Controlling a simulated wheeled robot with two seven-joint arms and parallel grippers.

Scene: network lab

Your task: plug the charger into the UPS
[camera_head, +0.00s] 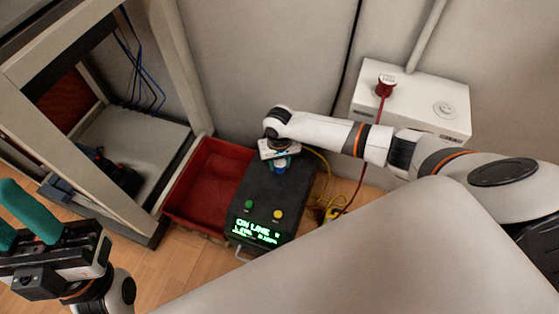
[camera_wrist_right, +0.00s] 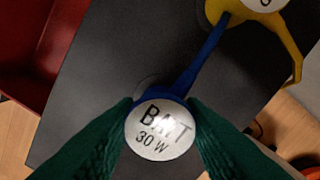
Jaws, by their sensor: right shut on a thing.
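The UPS (camera_head: 246,187) is a dark box on the floor with a lit green display and a green and a yellow button; its dark top also fills much of the right wrist view (camera_wrist_right: 120,55). My right gripper (camera_head: 279,169) is over the far part of its top. In the wrist view its green fingers are shut on the charger (camera_wrist_right: 161,130), a round white-topped plug marked "BAT 30 W" with a blue lead. Whether the charger touches the UPS or sits in a socket is hidden beneath it. My left gripper (camera_head: 22,222) is open and empty at the lower left.
A yellow plug (camera_wrist_right: 262,22) with a white top is near the charger. A red bin (camera_head: 205,185) stands left of the UPS, beside an open rack (camera_head: 140,140). A white wall box (camera_head: 415,100) holds a red plug (camera_head: 386,84). Yellow and red cables lie right of the UPS.

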